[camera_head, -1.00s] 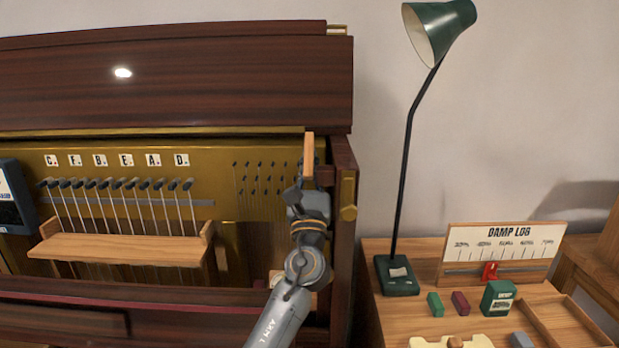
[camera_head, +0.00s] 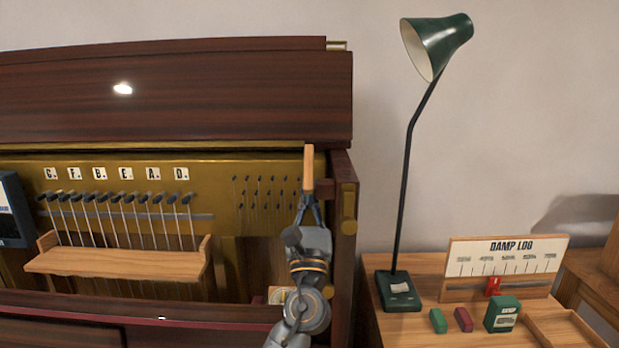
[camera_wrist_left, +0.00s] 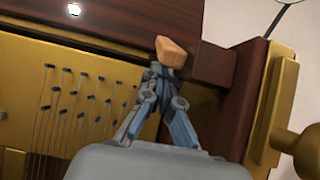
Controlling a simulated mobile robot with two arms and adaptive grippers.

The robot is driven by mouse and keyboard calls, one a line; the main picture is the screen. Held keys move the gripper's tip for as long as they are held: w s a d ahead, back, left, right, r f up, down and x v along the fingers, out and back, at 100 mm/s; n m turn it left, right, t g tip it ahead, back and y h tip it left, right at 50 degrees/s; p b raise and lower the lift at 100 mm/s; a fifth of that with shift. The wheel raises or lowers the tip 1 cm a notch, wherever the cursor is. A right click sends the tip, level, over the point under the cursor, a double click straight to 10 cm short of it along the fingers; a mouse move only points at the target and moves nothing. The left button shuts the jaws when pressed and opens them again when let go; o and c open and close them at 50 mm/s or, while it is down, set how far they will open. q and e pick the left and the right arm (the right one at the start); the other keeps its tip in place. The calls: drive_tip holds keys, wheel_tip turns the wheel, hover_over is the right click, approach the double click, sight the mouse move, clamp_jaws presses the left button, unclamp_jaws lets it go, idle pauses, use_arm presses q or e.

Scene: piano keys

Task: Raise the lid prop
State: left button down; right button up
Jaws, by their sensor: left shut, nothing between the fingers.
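The lid prop (camera_head: 308,167) is a short light-wood stick standing upright at the right end of the piano's opening, its top at the lower edge of the dark wood lid (camera_head: 180,100). In the left wrist view the prop (camera_wrist_left: 171,52) shows end-on as an orange-brown block, just past my fingertips. My left gripper (camera_head: 308,203) is just below the prop in the head view, fingertips together and empty. In the wrist view its tips (camera_wrist_left: 157,72) lie close to the prop; I cannot tell whether they touch it. My right gripper is not in view.
The piano's dark right side post (camera_head: 342,240) with a brass plate stands close to the right of my gripper. A wooden shelf (camera_head: 120,262) and key pins lie to the left. A side table holds a green lamp (camera_head: 398,290) and a Damp Log board (camera_head: 508,258).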

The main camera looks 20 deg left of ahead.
use_arm(q)
drive_tip(key=v, duration=0.7)
drive_tip(key=shift+s, duration=0.3)
drive_tip(key=shift+d+f, duration=0.1)
drive_tip(key=shift+f, duration=0.05)
drive_tip(key=w+p, duration=0.1)
drive_tip(key=p, duration=0.2)
drive_tip(key=w+p, duration=0.1)
drive_tip(key=p, duration=0.2)
drive_tip(key=shift+w+a+r+t+p, duration=0.1)
drive_tip(key=shift+a+r+t+p, duration=0.1)
drive_tip(key=shift+a+t+p, duration=0.15)
